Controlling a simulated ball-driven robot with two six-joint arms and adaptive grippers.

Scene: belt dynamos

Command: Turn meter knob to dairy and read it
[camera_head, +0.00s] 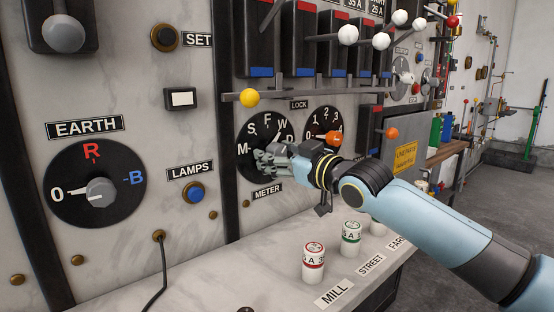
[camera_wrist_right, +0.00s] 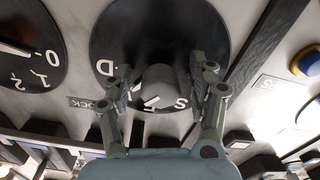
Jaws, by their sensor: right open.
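The black METER dial (camera_head: 252,129) on the marble panel shows the letters M, S, F, W and D in the head view. Its grey knob (camera_wrist_right: 158,84) stands between the fingers of my right gripper (camera_wrist_right: 163,88) in the wrist view. That gripper (camera_head: 270,162) is open around the knob, and in the head view it covers the knob and the lower dial. My left gripper is not in view.
A second numbered dial (camera_head: 322,121) with an orange ball by it sits close right of METER. A rail with a yellow ball (camera_head: 250,98) runs above. The EARTH dial (camera_head: 70,190) is at left. Red-banded (camera_head: 313,262) and green-banded (camera_head: 351,240) fuses stand on the ledge below.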

